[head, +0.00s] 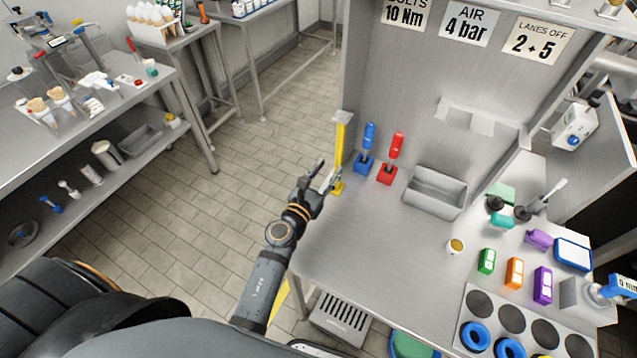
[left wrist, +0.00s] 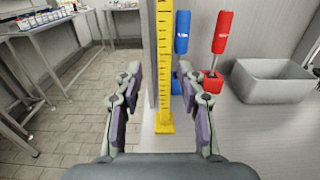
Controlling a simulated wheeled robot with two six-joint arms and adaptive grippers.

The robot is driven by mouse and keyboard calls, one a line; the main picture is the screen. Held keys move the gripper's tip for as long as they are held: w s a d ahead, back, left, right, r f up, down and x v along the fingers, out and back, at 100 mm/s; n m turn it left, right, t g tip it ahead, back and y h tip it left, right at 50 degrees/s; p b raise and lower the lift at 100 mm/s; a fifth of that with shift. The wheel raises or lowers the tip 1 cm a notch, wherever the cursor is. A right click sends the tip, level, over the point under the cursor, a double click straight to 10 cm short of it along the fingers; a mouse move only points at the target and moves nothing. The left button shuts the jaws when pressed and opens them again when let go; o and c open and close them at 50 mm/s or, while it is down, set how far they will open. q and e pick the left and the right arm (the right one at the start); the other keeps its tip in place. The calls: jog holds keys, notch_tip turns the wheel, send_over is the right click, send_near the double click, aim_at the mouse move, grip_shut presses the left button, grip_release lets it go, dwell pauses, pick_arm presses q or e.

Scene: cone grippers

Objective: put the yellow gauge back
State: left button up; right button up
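The yellow gauge (head: 340,153) is a tall upright strip with a foot, at the left edge of the steel bench beside the upright panel. In the left wrist view the gauge (left wrist: 165,75) shows dark scale marks and a square yellow foot on the bench top. My left gripper (head: 325,177) is at the bench's left edge, just left of the gauge's lower part. In the left wrist view my left gripper (left wrist: 159,74) is open, with one finger on each side of the gauge in the picture. I see no finger touching it. My right gripper is out of view.
A blue-handled tool (head: 368,143) and a red-handled tool (head: 395,150) stand in blocks close right of the gauge. A grey bin (head: 436,192) is further right. The bench's front left area is clear.

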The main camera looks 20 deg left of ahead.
pick_arm(q)
jog(key=s+a+b, duration=0.1)
jog(key=s, duration=0.5)
jog(key=shift+s+b, duration=0.3)
jog(key=shift+r, duration=0.1)
jog(key=shift+a, duration=0.1)
